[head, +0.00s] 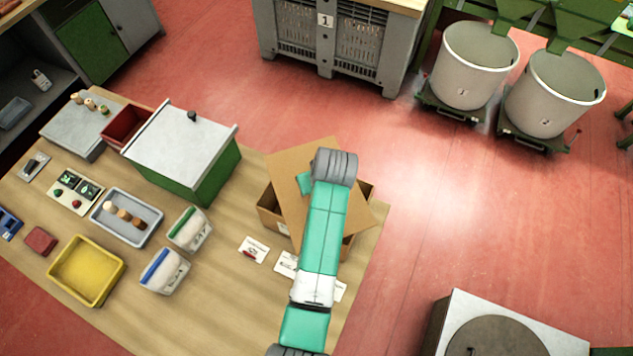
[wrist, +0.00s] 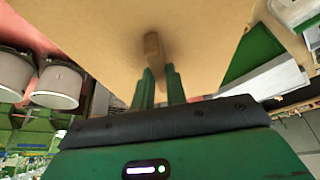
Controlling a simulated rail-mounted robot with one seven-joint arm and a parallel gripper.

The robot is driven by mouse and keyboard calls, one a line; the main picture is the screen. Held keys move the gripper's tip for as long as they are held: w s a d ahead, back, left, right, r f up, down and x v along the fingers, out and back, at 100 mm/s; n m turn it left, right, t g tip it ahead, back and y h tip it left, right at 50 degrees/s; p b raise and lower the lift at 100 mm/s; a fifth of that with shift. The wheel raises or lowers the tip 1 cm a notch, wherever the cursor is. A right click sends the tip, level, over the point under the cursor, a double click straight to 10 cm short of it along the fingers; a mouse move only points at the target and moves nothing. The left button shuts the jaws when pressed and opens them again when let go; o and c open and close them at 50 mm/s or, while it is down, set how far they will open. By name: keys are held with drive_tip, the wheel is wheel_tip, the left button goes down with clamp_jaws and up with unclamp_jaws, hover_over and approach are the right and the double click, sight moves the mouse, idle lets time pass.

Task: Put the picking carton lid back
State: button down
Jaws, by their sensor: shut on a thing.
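The picking carton (head: 268,211) is a brown cardboard box at the right end of the wooden table. Its lid (head: 287,168), a flat tan sheet, is over the carton, turned at an angle to it, so carton corners show at left and right. I cannot tell whether the lid touches the rim. In the wrist view the lid (wrist: 100,35) fills the upper middle, with a small brown grip block (wrist: 152,46) on it. My gripper (wrist: 160,72) is shut on this block. In the head view my arm hides the gripper's fingers and part of the lid.
A green bin with a grey lid (head: 185,140) stands left of the carton. Two small tubs, one blue-rimmed (head: 164,271), a yellow tray (head: 87,270) and paper cards (head: 254,250) lie on the table (head: 215,310).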

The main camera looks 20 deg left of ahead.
drive_tip(key=shift+w+a+f, duration=0.1)
drive_tip(key=shift+w+a, duration=0.35)
drive_tip(key=shift+w, duration=0.15)
wheel_tip(320, 180, down, 4)
drive_tip(key=shift+r+p, duration=0.25)
drive_tip(key=shift+p, duration=0.1)
